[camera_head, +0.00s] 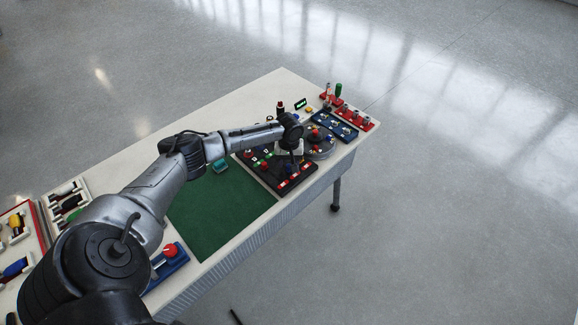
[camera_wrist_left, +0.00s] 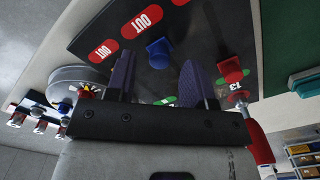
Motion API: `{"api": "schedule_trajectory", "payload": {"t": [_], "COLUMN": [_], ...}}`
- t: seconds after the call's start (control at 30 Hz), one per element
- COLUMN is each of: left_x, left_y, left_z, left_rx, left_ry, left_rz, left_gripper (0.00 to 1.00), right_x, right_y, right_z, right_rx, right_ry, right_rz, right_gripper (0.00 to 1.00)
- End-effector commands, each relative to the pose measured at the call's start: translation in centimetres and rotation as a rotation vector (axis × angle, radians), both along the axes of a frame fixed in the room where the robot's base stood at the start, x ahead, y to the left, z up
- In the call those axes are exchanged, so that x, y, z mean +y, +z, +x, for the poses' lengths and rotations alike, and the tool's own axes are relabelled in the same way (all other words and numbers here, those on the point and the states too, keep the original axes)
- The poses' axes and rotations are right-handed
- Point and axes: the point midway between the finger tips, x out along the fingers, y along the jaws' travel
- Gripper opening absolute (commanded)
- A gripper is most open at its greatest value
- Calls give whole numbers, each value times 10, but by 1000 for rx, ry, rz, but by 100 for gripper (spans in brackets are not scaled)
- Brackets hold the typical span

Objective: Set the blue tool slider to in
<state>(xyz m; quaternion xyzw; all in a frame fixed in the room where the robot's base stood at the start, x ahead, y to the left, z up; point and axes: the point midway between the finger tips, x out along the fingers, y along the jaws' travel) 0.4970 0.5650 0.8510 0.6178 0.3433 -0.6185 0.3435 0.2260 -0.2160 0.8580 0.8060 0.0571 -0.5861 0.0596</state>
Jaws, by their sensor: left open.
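The blue slider knob (camera_wrist_left: 158,53) stands on the black panel (camera_wrist_left: 215,22) in the left wrist view, nearer a red OUT label (camera_wrist_left: 140,20) than the green labels. My left gripper (camera_wrist_left: 156,68) is open, its two fingers pointing at the panel. The blue knob appears in the gap between them, just beyond the tips; I cannot tell whether they touch it. My right gripper is not in view.
A red knob (camera_wrist_left: 230,68) stands on the panel beside the right finger. A round grey device (camera_head: 319,145), a blue rack (camera_head: 334,126) and a red rack (camera_head: 357,117) stand beyond the panel. The green mat (camera_head: 215,215) on the near side is mostly clear.

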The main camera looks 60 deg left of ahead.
Motion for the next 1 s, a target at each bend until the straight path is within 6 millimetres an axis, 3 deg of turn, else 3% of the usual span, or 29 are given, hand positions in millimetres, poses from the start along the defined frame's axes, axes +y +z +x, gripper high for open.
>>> {"api": "schedule_trajectory", "payload": {"t": [0.2,0.6,1.0], "left_x": [0,0,0], "left_y": [-16,-19,-19], "left_z": [0,0,0], "left_rx": [0,-1,-1], "left_ry": [0,-1,-1], "left_rz": [0,1,1], "left_gripper": [48,48,9], "right_x": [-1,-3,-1], "right_y": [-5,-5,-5], "right_z": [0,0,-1], "right_rx": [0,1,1], "right_ry": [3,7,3], "right_rz": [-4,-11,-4], "right_gripper": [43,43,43]}}
